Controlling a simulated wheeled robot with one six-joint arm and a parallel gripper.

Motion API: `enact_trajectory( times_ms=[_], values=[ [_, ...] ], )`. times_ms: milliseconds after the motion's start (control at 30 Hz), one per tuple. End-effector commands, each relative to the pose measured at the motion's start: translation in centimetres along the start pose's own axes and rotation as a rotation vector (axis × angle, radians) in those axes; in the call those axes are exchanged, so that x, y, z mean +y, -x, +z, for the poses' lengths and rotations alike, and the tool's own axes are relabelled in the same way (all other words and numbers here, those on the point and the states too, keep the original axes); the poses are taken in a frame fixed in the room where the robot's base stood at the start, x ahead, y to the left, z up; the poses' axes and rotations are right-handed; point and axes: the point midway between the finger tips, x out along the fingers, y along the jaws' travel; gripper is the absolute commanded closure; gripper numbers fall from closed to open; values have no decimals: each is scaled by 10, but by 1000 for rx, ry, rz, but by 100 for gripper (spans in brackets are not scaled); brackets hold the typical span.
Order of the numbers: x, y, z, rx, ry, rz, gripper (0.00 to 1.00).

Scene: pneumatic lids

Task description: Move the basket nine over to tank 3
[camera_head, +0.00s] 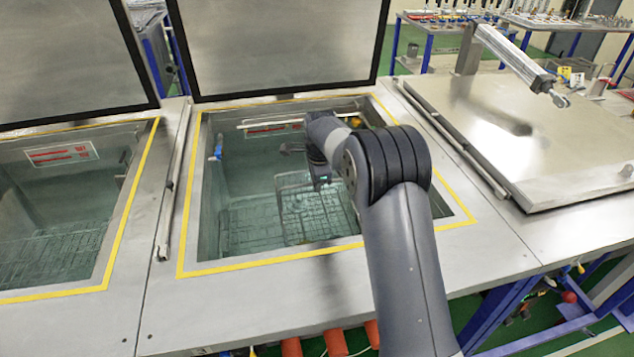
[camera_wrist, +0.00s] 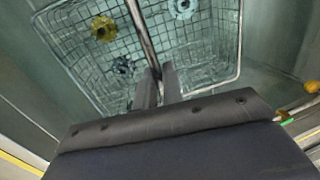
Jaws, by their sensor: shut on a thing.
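A wire basket (camera_head: 305,212) hangs or stands inside the middle open tank (camera_head: 228,180); I cannot tell whether it touches the bottom. In the wrist view the basket (camera_wrist: 236,62) shows its mesh and a long metal handle bar (camera_wrist: 142,32). A yellow gear-like part (camera_wrist: 104,28) and a few bluish ones lie in it. My gripper (camera_wrist: 158,84) is shut on the handle bar. In the head view my gripper (camera_head: 319,180) is down in the tank opening, partly hidden by my arm. No number on the basket or tanks is readable, so I cannot tell which is tank 3.
The left tank (camera_head: 60,200) is open with its lid (camera_head: 70,60) raised. The middle tank's lid (camera_head: 275,45) is also raised. The right tank's lid (camera_head: 540,140) is down, with a pneumatic cylinder (camera_head: 515,55) above it. Tables with parts stand behind.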

Motion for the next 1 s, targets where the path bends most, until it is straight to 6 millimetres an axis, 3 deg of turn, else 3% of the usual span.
enact_trajectory(
  times_ms=[1000],
  values=[
    [4, -18, 0, 0, 0, 1, 100]
  ],
)
